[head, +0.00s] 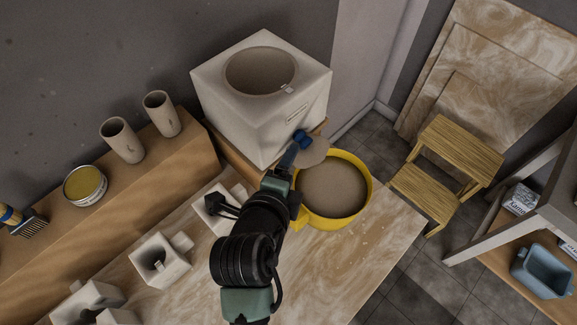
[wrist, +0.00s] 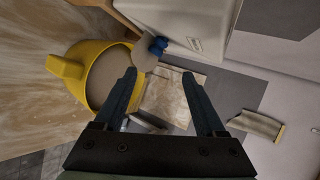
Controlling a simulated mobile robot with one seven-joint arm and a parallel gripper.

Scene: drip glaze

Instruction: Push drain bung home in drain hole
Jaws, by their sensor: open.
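A blue knob-like piece, apparently the drain bung (head: 303,139), sits low at the white glaze tank's (head: 262,125) face. It also shows in the wrist view (wrist: 158,45), beyond my fingertips and roughly between them. A pale tan rounded shape (head: 315,154) lies beside it, over the yellow bucket's rim; I cannot tell whether it is glaze or a solid part. The drain hole is not clearly visible, and I cannot tell how deep the bung sits. My gripper (wrist: 159,75) is open and empty, its fingers pointing toward the tank; in the head view it partly hides itself behind my arm.
The yellow bucket (head: 366,204), filled with tan liquid, stands close under the tank, right of my gripper. Pale moulds (head: 160,259) stand on the marbled table at left. Two cups (head: 122,143) and a tin (head: 85,184) stand on the wooden ledge. A wooden step stool (head: 458,151) stands right.

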